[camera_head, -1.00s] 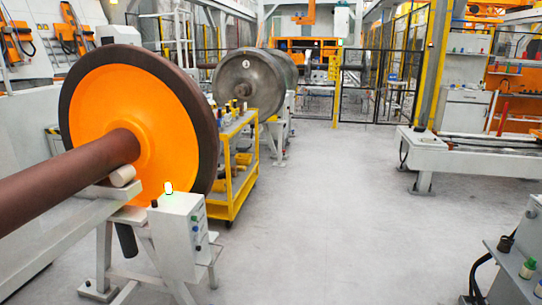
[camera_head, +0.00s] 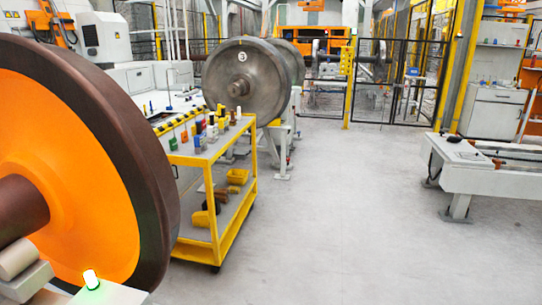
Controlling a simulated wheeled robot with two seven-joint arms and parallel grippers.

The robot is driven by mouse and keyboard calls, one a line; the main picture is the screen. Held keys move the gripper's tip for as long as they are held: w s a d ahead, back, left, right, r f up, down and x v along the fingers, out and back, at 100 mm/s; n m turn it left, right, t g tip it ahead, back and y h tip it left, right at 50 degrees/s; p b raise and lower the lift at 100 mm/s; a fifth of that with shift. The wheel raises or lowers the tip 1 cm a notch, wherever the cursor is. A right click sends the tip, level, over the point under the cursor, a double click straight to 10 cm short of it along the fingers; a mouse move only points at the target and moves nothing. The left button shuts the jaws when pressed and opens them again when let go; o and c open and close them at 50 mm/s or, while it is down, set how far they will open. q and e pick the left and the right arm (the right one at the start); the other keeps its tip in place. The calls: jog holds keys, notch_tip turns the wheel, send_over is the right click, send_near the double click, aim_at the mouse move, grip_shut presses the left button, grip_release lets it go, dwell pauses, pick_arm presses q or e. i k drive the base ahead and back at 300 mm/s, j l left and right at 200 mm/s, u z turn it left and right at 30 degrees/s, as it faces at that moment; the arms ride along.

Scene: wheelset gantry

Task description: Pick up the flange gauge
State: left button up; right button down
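I cannot make out a flange gauge for certain in this view. Several small tools and bottles (camera_head: 211,130), coloured green, blue, white and dark, stand on the top shelf of a yellow-framed cart (camera_head: 200,151). They are too small to tell apart. The cart stands in the middle left, just beyond a large wheel with an orange face and brown rim (camera_head: 78,165). Neither of my grippers shows in the head view.
The orange wheel fills the left foreground. A grey wheelset marked 3 (camera_head: 243,82) stands on supports behind the cart. A white machine bed (camera_head: 490,170) is at right. The grey floor (camera_head: 345,215) between is clear.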

aim_at(200, 140)
jog(key=i, duration=2.35)
